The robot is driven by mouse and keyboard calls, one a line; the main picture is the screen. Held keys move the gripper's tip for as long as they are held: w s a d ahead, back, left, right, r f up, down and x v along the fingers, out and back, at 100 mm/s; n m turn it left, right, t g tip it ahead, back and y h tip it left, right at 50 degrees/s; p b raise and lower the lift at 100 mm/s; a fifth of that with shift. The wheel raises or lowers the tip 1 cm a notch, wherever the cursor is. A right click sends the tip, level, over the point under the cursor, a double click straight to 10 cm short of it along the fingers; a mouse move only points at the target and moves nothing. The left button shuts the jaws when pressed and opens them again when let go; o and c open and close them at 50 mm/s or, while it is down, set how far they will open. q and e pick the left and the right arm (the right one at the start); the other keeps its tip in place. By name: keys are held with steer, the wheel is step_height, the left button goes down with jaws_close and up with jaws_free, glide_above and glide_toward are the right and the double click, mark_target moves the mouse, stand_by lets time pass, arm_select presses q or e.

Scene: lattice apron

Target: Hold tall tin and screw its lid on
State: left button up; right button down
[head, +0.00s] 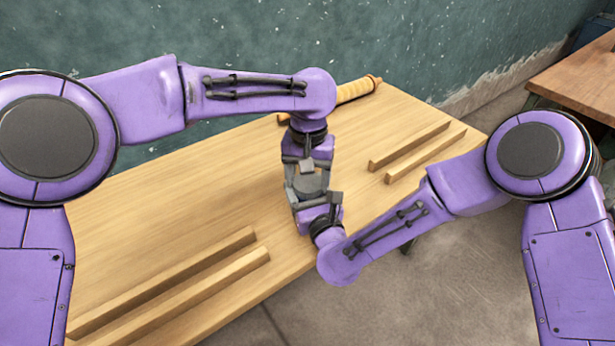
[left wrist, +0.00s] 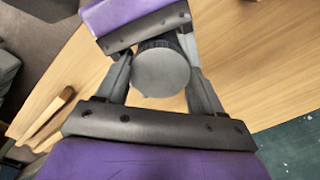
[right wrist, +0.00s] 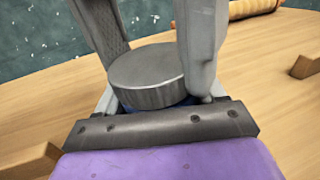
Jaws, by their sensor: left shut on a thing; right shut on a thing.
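The tin's grey round lid (head: 309,183) is held above the middle of the table, between my two grippers. In the left wrist view the lid (left wrist: 161,73) shows its flat face. My left gripper (head: 303,172) comes from the far side with its fingers around the lid, shut on it. In the right wrist view a narrow blue band of the tall tin (right wrist: 172,104) shows right under the lid (right wrist: 148,77). My right gripper (head: 318,203) comes from the near side, lower, shut on the tin. Most of the tin is hidden. I cannot tell whether a gap separates lid and tin.
Two wooden rails (head: 190,285) lie at the table's near left and two more (head: 425,155) at the right. A ribbed yellowish rod (head: 356,90) lies at the back edge, partly behind my left arm. The table (head: 150,215) is bare at left. Another wooden table (head: 580,85) stands far right.

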arm_select(q)
steer(key=o, duration=1.2)
steer(key=shift+c, duration=0.2)
steer(key=shift+r, duration=2.3)
steer(key=shift+c, duration=0.4)
step_height(320, 180, up, 3)
steer(key=n, duration=0.5)
steer(key=shift+r, duration=0.2)
steer(key=shift+f, duration=0.1)
step_height(320, 180, down, 8)
steer(key=shift+r, duration=0.1)
